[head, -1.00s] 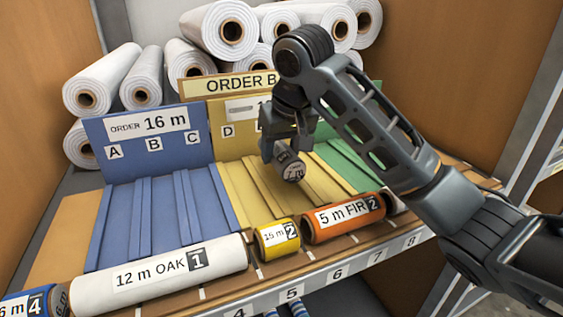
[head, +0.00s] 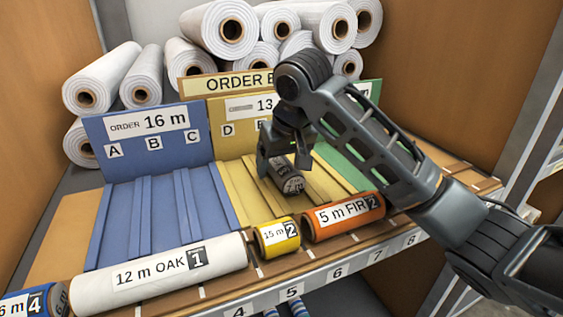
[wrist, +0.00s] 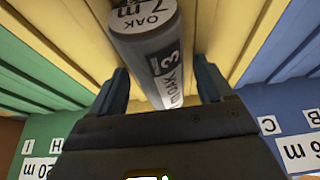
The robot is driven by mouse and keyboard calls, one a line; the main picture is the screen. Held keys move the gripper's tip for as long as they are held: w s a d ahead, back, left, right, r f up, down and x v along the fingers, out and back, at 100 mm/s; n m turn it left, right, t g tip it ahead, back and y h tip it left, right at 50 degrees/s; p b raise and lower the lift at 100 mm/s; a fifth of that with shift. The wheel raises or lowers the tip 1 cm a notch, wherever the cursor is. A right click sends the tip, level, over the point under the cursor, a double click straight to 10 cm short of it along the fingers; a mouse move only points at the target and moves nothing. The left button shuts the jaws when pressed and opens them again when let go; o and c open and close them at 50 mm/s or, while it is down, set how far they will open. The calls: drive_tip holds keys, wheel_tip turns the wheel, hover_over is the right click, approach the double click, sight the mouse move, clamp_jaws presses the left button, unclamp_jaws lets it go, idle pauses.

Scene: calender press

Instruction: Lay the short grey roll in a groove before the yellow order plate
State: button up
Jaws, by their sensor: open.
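The short grey roll (head: 288,177) lies in the yellow section, in front of the yellow order plate (head: 229,121). It appears to rest in a groove between the raised yellow strips. In the wrist view the grey roll (wrist: 148,50) carries a label reading 7 m OAK and a 3. My gripper (head: 282,160) is directly over the roll, and it also shows in the wrist view (wrist: 160,88). Its jaws are open, with a finger on each side of the roll and gaps between them. The arm hides part of the yellow plate and its groove letters.
The blue section (head: 117,235) to the left is empty. The green section (head: 345,166) lies to the right. Along the front lie a white roll (head: 90,290), a yellow roll (head: 264,241) and an orange roll (head: 319,219). White rolls (head: 100,80) are stacked behind the plates.

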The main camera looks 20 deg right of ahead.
drive_tip(key=p+v, duration=0.2)
drive_tip(key=v, duration=0.8)
drive_tip(key=shift+s+d+r, duration=0.1)
drive_tip(key=shift+r, duration=0.3)
drive_tip(key=shift+s+r+p, duration=0.35)
drive_tip(key=shift+r+p, duration=0.05)
drive_tip(key=shift+r, duration=0.25)
